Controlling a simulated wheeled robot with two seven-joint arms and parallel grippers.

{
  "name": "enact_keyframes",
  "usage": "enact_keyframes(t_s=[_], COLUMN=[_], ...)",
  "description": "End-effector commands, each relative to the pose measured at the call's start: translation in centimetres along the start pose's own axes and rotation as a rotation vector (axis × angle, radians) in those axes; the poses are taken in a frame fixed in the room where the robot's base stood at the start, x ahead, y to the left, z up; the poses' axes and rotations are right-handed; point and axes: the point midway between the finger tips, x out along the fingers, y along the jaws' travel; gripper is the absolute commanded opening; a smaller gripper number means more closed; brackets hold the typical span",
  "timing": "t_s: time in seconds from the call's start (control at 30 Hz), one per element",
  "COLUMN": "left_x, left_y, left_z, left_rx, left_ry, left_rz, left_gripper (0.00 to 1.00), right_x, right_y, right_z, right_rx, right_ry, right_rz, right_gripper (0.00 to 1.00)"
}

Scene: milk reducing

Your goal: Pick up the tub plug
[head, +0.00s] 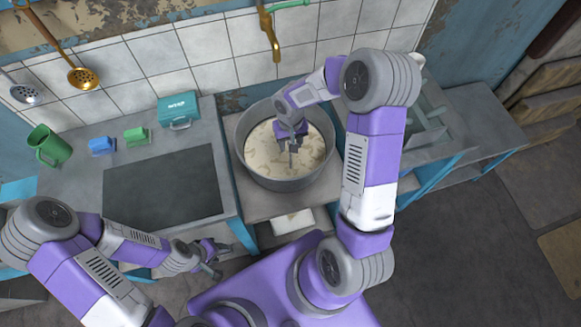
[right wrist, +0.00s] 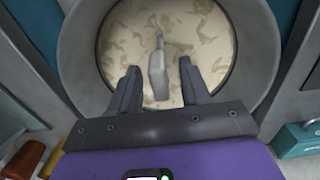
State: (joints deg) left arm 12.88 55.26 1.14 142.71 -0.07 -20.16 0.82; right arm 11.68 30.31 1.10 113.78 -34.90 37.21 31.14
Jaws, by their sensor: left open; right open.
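The tub plug (right wrist: 158,70) is a grey upright piece with a narrow top, inside the round grey tub (head: 250,165), which holds creamy, brown-mottled milk. In the head view the plug (head: 293,148) shows just below my right gripper (head: 291,138). In the right wrist view my right gripper (right wrist: 159,82) is open, with its two fingers on either side of the plug and a gap at each side. I cannot tell how deep the plug sits between them. My left gripper (head: 219,258) is open and empty, low in front of the left counter.
A dark board (head: 165,187) lies on the left counter, with a green mug (head: 48,146), blue and green blocks and a teal box (head: 178,111) behind it. A brass tap (head: 270,35) hangs above the tub's back. The tub wall surrounds my right gripper.

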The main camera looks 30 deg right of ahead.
Motion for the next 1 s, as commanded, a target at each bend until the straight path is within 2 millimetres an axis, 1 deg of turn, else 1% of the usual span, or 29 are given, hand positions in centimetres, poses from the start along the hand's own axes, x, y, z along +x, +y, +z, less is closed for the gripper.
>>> enact_keyframes(t_s=[0.03, 0.1, 0.23, 0.3, 0.47, 0.5, 0.8, 1.0], left_x=[0.2, 0.5, 0.8, 0.9, 0.8, 0.8, 0.8, 0.8], left_y=[-0.1, -0.2, -0.3, -0.3, -0.3, -0.3, -0.3, -0.3], left_z=[0.0, 0.0, -0.1, -0.1, 0.0, 0.0, 0.0, 0.0], left_rx=[0.0, 0.0, 0.0, 0.0, 0.0, 0.0, 0.0, 0.0], left_ry=[0.0, 0.0, 0.0, 0.0, 0.0, 0.0, 0.0, 0.0], left_rz=[0.0, 0.0, 0.0, 0.0, 0.0, 0.0, 0.0, 0.0], left_gripper=[0.43, 0.43, 0.43, 0.43, 0.43, 0.43, 0.43, 0.43], right_x=[0.9, 2.1, 3.9, 4.3, 4.2, 4.2, 4.2, 4.2], right_y=[0.0, 0.0, 0.0, 0.0, 0.0, 0.0, 0.0, 0.0], right_z=[0.2, 0.3, 0.3, 0.3, 0.2, 0.2, 0.2, 0.2], right_rx=[-0.001, -0.001, -0.001, 0.0, -0.001, -0.001, -0.001, -0.001], right_ry=[-0.006, -0.005, -0.005, -0.003, -0.001, -0.001, -0.001, -0.001], right_rz=[0.0, 0.0, 0.0, 0.0, 0.0, 0.0, 0.0, 0.0], right_gripper=[0.47, 0.47, 0.47, 0.47, 0.47, 0.45, 0.0, 0.0])
